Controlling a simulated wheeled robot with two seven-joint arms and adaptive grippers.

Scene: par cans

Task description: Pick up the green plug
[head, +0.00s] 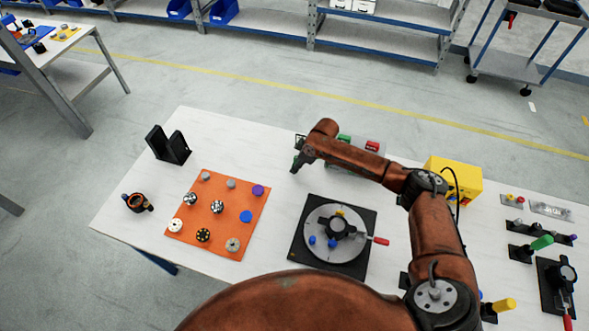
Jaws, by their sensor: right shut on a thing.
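My right gripper (297,163) is at the far edge of the white table, pointing down, just left of a green piece and a red piece. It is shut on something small. The fingers mostly hide what it holds, with only a hint of dark green showing, consistent with the green plug. The green piece (344,138) is partly hidden behind my arm, and I cannot tell what it is. My left gripper is not in view.
An orange mat (188,237) with several round knobs and plugs lies to the left. A black plate with a round dial (318,257) is at centre. A black bracket (157,143), a yellow box (464,178) and the red piece (372,146) stand on the table (225,130).

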